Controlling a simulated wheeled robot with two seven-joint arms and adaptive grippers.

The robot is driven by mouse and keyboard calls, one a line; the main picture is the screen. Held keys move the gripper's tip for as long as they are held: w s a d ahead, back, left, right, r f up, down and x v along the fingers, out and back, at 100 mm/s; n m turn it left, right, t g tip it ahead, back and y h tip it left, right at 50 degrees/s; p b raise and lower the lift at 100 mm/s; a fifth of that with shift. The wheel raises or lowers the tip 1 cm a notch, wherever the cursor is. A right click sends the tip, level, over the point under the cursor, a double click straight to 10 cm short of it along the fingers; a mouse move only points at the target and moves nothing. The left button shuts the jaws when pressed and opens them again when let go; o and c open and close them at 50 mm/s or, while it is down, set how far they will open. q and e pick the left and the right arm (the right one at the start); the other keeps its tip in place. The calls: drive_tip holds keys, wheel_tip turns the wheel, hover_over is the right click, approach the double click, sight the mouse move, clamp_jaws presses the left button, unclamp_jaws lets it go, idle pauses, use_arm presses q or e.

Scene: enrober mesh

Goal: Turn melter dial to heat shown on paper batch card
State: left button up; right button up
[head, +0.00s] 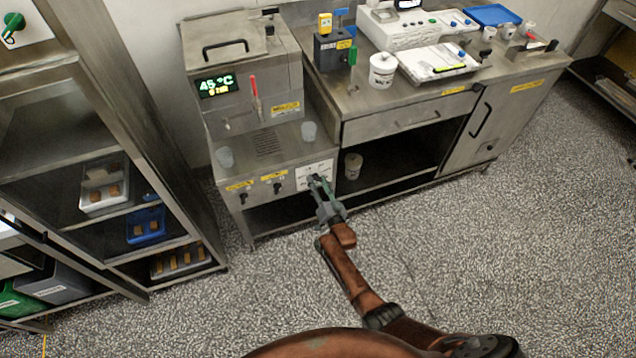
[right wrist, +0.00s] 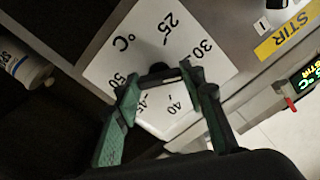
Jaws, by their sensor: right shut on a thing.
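The melter (head: 285,150) is a steel unit with a green display (head: 215,86) that reads 45 °C above a smaller line. Its white dial plate (head: 306,171) is on the lower front, at the right end. In the right wrist view the dial plate (right wrist: 110,68) shows °C, 25, 30, 40, 45 and 50. My right gripper (head: 318,184) is at the plate, and in the right wrist view its fingers (right wrist: 160,82) are shut on the dark dial knob (right wrist: 158,69). The fingers hide most of the knob, so its pointer cannot be read. No batch card can be made out. My left gripper is out of view.
Two more knobs (head: 260,192) sit left of the dial, and a yellow STIR label (right wrist: 284,32) is beside it. A counter (head: 400,97) with a white tub (head: 382,70) stands to the right. A shelf rack (head: 140,120) stands left. The floor in front is clear.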

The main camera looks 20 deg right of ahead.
drive_tip(key=shift+a+n, duration=0.1)
drive_tip(key=shift+n, duration=1.5)
drive_tip(key=o, duration=1.2)
drive_tip(key=shift+c, duration=0.2)
drive_tip(key=s, duration=1.2)
drive_tip(key=shift+d, duration=0.25)
